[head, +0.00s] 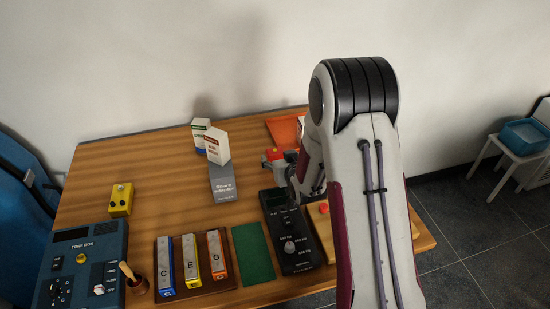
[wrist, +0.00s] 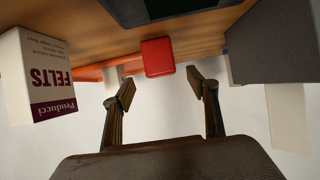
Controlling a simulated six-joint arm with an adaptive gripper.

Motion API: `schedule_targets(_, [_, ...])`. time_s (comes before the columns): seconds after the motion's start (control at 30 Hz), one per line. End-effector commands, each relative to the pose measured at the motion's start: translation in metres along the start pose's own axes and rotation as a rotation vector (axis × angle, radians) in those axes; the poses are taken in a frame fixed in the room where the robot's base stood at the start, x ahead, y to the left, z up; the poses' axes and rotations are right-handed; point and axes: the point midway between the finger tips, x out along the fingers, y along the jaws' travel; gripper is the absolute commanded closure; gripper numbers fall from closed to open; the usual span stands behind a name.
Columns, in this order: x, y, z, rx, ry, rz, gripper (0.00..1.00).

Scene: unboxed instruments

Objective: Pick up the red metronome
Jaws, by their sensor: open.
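A small red block with rounded corners, which I take for the red metronome (wrist: 157,57), shows in the wrist view at the upper middle, on the wooden table. My gripper (wrist: 168,91) is open and empty. Its two fingertips stand apart below the red block in that picture, and the block appears beyond the gap, apart from both fingers. In the head view a small red-topped thing (head: 274,155) shows just left of my arm, probably the same metronome. My arm hides most of the gripper there.
A white felts box (wrist: 38,75) stands left in the wrist view. A grey block (wrist: 270,40) is at right. In the head view, a black device (head: 298,257), grey box (head: 223,182), orange item (head: 284,131) and chime bars (head: 190,262) share the table (head: 105,155).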

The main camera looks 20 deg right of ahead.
Motion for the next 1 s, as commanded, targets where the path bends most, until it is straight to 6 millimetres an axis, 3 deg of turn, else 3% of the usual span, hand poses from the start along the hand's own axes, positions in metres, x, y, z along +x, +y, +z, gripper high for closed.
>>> schedule_targets(0.67, [0.014,0.0,0.0,0.0,0.0,0.0,0.42])
schedule_targets(1.0, [0.042,-0.001,-0.004,0.0,0.0,-0.001,0.42])
